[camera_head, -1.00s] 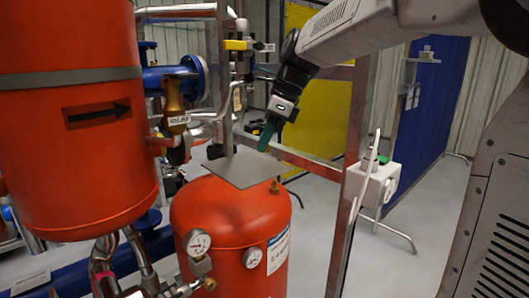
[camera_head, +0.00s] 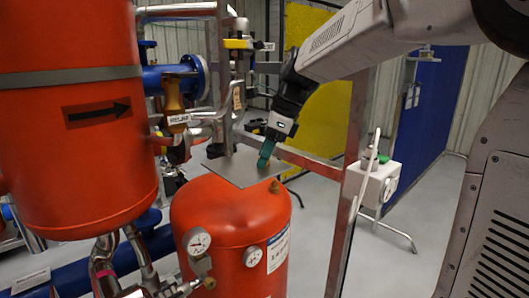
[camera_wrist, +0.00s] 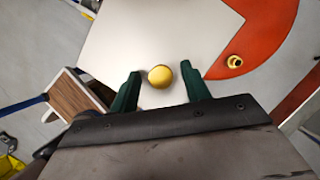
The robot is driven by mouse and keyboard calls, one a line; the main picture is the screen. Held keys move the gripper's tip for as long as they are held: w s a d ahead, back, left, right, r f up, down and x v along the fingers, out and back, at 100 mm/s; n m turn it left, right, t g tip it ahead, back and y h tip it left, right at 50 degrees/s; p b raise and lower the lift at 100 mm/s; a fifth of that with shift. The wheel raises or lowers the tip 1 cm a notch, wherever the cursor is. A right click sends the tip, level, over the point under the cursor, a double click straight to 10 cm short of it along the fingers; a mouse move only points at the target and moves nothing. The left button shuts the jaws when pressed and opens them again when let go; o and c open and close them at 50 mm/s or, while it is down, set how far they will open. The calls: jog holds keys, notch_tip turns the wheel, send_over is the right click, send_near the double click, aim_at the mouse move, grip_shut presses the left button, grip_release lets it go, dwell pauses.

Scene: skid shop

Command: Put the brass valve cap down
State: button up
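The brass valve cap (camera_wrist: 160,76) shows in the wrist view as a round golden piece over the pale plate, between my two green fingertips. A narrow gap shows between it and each finger, so my gripper (camera_wrist: 160,80) is open around it. In the head view my gripper (camera_head: 264,157) points down with its fingertips just at the grey plate (camera_head: 232,177) on top of the red tank. The cap cannot be made out in the head view. It appears to rest on the plate.
A brass fitting (camera_head: 275,186) stands on the red tank (camera_head: 225,225) beside the plate; it also shows in the wrist view (camera_wrist: 235,62). Pipes and a metal post rise behind the plate. A frame with a white box (camera_head: 378,186) stands to the right.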

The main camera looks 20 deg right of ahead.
jog(key=shift+r, duration=0.1)
jog(key=v, duration=1.2)
